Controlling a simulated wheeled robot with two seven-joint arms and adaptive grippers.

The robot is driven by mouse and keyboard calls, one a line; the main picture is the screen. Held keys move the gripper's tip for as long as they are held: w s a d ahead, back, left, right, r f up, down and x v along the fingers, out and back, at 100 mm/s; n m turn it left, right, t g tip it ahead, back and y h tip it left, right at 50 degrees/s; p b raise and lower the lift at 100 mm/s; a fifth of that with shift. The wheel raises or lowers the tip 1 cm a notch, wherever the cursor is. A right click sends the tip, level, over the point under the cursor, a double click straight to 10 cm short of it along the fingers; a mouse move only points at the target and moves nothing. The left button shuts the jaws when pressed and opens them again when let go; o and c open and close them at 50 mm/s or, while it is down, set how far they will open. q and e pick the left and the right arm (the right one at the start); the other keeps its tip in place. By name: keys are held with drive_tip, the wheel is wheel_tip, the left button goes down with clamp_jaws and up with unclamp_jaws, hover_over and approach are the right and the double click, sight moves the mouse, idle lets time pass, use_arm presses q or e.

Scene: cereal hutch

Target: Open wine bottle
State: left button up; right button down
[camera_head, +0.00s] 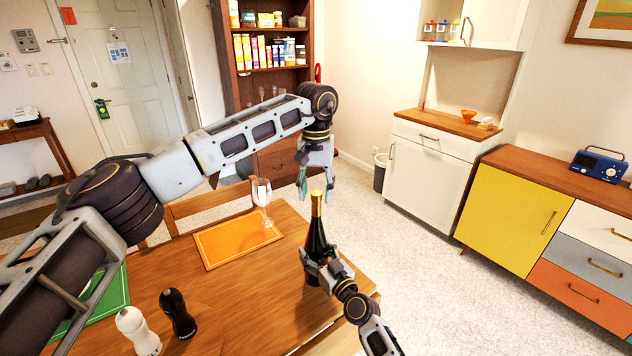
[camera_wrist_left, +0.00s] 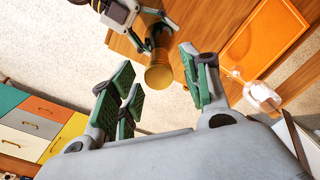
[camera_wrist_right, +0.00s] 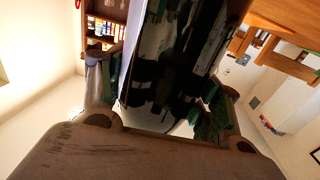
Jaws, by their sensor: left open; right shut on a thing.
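The wine bottle (camera_head: 316,243) is dark with a gold neck and top. It stands upright near the right edge of the wooden table (camera_head: 262,296). My right gripper (camera_head: 322,262) is shut around the bottle's body; in the right wrist view the dark bottle (camera_wrist_right: 165,60) fills the space between the fingers. My left gripper (camera_head: 315,185) is open and empty, pointing down just above the gold top. In the left wrist view the gold top (camera_wrist_left: 158,72) shows beyond and between the open fingers (camera_wrist_left: 160,95), apart from them. No separate cork can be made out.
A wine glass (camera_head: 262,196) stands by the orange placemat (camera_head: 235,243), left of the bottle. A black mill (camera_head: 177,314) and a white mill (camera_head: 138,331) stand at the table's front left. Open carpet (camera_head: 410,260) lies to the right.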

use_arm(q)
drive_tip(key=shift+f, duration=0.2)
clamp_jaws()
idle(0.3)
drive_tip(key=shift+n, duration=0.3)
